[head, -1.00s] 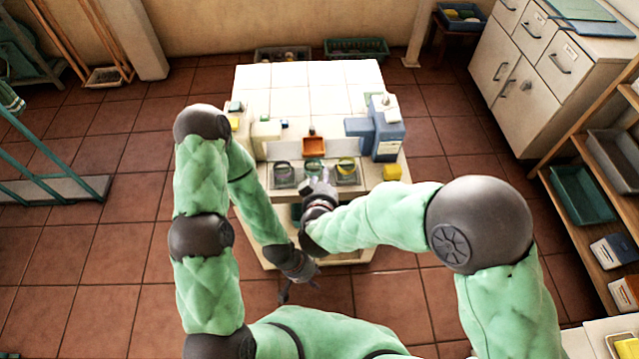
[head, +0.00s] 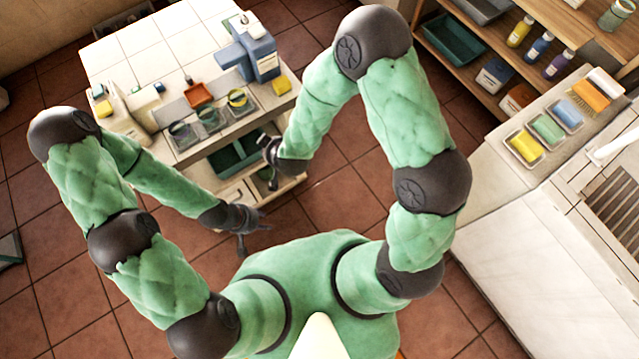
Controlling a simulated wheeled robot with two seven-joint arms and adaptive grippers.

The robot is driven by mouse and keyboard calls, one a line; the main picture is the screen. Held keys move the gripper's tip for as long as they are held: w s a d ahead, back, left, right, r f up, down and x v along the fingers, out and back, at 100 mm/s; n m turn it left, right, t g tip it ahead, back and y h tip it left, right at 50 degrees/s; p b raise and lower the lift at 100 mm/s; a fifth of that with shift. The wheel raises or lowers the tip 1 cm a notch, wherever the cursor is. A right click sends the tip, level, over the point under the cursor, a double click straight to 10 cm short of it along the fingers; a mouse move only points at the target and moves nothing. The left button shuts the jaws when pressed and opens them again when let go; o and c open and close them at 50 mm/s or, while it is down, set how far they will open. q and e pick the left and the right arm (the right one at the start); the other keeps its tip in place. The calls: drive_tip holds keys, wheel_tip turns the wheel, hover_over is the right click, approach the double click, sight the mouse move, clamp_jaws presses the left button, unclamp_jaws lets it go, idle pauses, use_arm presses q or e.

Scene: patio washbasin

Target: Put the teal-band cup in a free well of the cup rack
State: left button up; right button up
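The teal-band cup (head: 209,116) appears to be the middle one of three cups in a row on the front of the white-tiled table. Each stands in a square holder; I cannot tell whether these are the cup rack, or make out a free well. My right gripper (head: 269,162) is in front of the table, right of the cups and apart from them; its fingers look spread. My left gripper (head: 252,231) is open and empty, nearer me, in front of the table.
A counter with sponges in dishes (head: 525,147) and shelves with bottles (head: 540,45) are on the right. Tiled floor lies between.

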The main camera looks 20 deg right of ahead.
drive_tip(key=s+d+f+m+g+y, duration=0.1)
drive_tip(key=s+d+f+m+g, duration=0.1)
drive_tip(key=s+d+f, duration=0.3)
drive_tip(key=s+d+f+m+g, duration=0.2)
drive_tip(key=s+d+f+g, duration=0.2)
drive_tip(key=s+f, duration=0.3)
drive_tip(key=shift+s+d+f+g+y, duration=0.2)
drive_tip(key=shift+s+d+g+y, duration=0.25)
drive_tip(key=shift+s, duration=2.2)
